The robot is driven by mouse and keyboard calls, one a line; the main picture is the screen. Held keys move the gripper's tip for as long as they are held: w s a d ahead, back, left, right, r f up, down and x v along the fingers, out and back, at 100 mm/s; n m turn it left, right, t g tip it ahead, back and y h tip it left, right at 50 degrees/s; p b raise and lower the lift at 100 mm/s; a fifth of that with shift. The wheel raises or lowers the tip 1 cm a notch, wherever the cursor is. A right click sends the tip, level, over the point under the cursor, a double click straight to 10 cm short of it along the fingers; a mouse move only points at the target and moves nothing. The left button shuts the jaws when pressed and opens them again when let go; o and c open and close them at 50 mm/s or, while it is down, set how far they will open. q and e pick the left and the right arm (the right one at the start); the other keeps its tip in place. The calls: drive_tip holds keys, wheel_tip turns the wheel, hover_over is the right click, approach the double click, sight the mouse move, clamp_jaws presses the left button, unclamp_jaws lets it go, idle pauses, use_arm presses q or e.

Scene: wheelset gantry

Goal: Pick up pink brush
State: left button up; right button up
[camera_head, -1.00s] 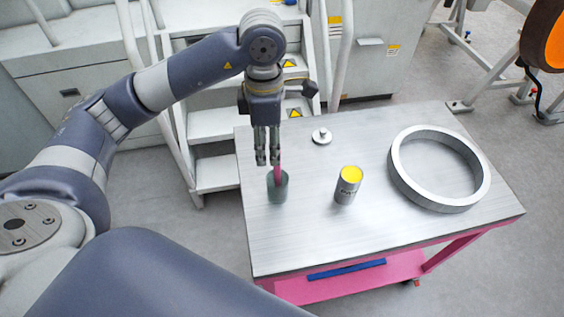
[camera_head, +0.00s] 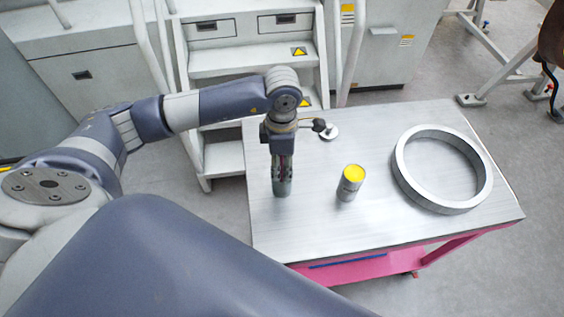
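The pink brush shows only as a thin pink sliver (camera_head: 281,171) between the fingers of my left gripper (camera_head: 282,174). The brush stands in a small grey-green cup (camera_head: 283,189) on the left part of the metal table. My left gripper points down, with its fingers around or right beside the brush just above the cup. The fingers hide most of the brush and part of the cup. I cannot tell whether they are closed on the handle. My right gripper is not in view.
A can with a yellow top (camera_head: 348,183) stands right of the cup. A large metal ring (camera_head: 402,181) lies at the table's right. A small round metal piece (camera_head: 330,132) lies behind the gripper. The table's (camera_head: 315,235) front is clear. White steps (camera_head: 225,158) stand behind its left side.

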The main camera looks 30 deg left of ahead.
use_arm(q)
drive_tip(key=shift+f, duration=0.45)
drive_tip(key=shift+w, duration=0.1)
drive_tip(key=shift+c, duration=0.6)
clamp_jaws()
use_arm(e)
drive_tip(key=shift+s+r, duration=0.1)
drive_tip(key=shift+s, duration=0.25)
use_arm(q)
drive_tip(key=shift+r, duration=0.2)
wheel_tip(320, 180, up, 9)
drive_tip(key=b, duration=0.3)
drive_tip(key=shift+r, duration=0.35)
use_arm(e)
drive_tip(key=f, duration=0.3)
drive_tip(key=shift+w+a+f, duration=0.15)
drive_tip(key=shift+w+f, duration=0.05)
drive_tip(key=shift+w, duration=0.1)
